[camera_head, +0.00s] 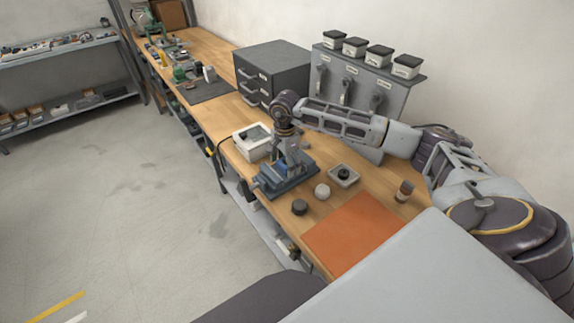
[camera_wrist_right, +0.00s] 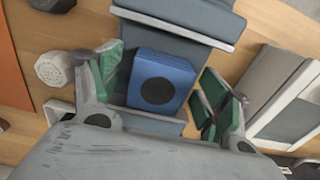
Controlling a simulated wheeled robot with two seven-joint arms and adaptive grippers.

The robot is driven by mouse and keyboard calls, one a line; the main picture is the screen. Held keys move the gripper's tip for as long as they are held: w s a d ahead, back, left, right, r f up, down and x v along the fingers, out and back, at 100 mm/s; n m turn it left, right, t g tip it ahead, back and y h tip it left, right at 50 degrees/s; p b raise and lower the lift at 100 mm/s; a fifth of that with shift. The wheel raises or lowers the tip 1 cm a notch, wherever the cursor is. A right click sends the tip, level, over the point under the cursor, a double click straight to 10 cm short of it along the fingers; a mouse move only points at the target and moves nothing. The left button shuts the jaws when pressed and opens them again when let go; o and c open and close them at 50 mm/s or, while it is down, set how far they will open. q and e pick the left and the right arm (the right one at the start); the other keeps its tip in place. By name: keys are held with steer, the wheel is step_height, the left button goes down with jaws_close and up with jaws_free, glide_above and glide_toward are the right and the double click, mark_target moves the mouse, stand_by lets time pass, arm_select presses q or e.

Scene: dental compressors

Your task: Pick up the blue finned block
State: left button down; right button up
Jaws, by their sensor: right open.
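The blue finned block (camera_wrist_right: 160,78) shows in the right wrist view with a dark round spot on its face. It sits at the blue-grey vise (camera_wrist_right: 180,48), which also shows in the head view (camera_head: 285,185); I cannot tell whether the jaws clamp it. My right gripper (camera_wrist_right: 162,90) is open, with green-padded fingers on either side of the block. I cannot tell whether the pads touch it. In the head view my right gripper (camera_head: 291,148) points down over the vise and largely hides the block. My left gripper is not in view.
On the wooden bench, a white box-shaped device (camera_head: 252,141) stands left of the vise. A dark knob (camera_head: 299,207), a pale round piece (camera_head: 322,191), a small tray (camera_head: 344,175) and a brown jar (camera_head: 404,191) lie right. An orange mat (camera_head: 352,232) is clear. Grey drawers (camera_head: 272,68) stand behind.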

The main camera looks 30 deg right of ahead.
mark_target(285, 162)
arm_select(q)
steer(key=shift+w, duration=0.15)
arm_select(e)
steer(key=c, duration=1.3)
steer(key=shift+r, duration=0.15)
step_height(285, 162, up, 8)
steer(key=shift+b, duration=0.5)
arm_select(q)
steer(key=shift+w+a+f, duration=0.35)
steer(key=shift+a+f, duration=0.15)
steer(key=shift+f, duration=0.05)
arm_select(e)
steer(key=shift+r, duration=0.9)
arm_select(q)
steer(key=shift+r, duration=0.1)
